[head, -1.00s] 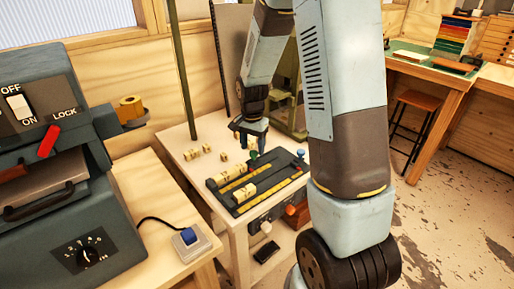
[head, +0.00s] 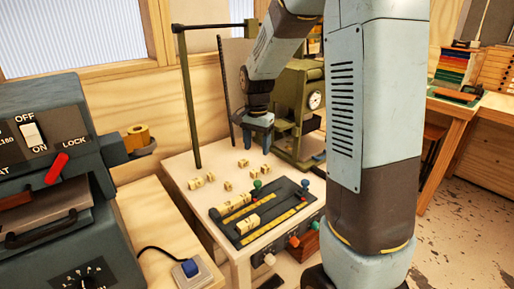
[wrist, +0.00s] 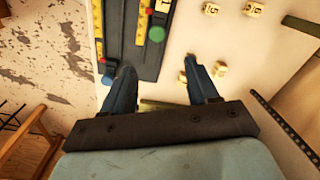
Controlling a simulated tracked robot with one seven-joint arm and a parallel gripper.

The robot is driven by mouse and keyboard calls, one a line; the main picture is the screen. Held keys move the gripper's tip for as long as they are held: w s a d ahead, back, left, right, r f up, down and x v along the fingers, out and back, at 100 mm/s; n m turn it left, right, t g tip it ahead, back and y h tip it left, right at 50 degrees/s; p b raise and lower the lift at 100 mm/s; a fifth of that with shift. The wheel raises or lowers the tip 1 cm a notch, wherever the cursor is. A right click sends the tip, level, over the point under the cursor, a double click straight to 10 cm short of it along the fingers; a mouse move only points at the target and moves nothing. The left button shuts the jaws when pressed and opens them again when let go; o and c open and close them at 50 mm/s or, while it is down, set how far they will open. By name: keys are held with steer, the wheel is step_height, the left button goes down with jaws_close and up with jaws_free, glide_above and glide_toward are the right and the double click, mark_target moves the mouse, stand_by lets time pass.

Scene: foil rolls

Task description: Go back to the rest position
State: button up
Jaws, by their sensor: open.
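My gripper (head: 257,143) is open and empty, above the back of the small pale table (head: 182,172). It points down, and its two blue-grey fingers stand apart in the wrist view (wrist: 157,72). Several loose cream blocks (head: 228,186) lie behind the tray. In the wrist view one block (wrist: 220,70) shows beside the right finger, apparently below it.
A green post (head: 188,100) and a green machine with a dial (head: 300,105) stand around the table's back. A grey press (head: 75,190) with a red lever is at left. A workbench (head: 462,110) is at right. My arm hides part of the room.

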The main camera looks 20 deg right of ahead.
steer(key=s+r+n+t, duration=0.2)
steer(key=s+r+n, duration=0.2)
steer(key=s+r, duration=0.3)
steer(key=s+r+n+t, duration=0.3)
steer(key=s+r+n, duration=0.2)
steer(key=s, duration=1.3)
step_height(320, 180, up, 3)
steer(key=shift+s+d+f+t, duration=0.2)
steer(key=shift+d+t, duration=0.1)
steer(key=shift+d, duration=0.1)
